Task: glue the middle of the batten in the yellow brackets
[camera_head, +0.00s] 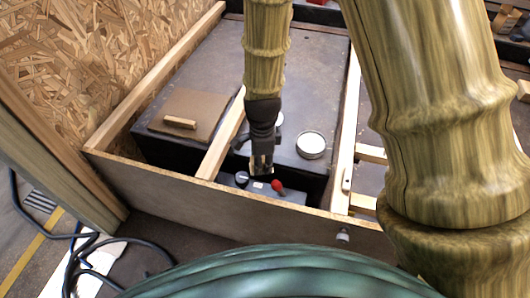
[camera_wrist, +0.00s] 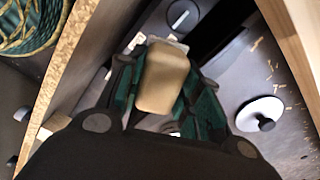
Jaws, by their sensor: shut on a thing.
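My gripper (camera_head: 262,163) points down over the dark top between the timbers, close to the front board. In the wrist view its fingers (camera_wrist: 158,82) are shut on a tan, rounded block-like thing (camera_wrist: 165,72). A pale end shows past the block, and I cannot tell what that part is. A pale batten (camera_head: 224,136) slopes across the dark top just left of my gripper. I cannot tell whether it is the task's batten. No yellow brackets can be made out in either view.
A brown board (camera_head: 183,112) with a small wood piece (camera_head: 180,122) lies at left. A round white-topped tin (camera_head: 311,145) stands right of my gripper. A dark box with a red knob (camera_head: 278,185) sits by the front board (camera_head: 210,208). A white disc (camera_wrist: 259,114) shows in the wrist view.

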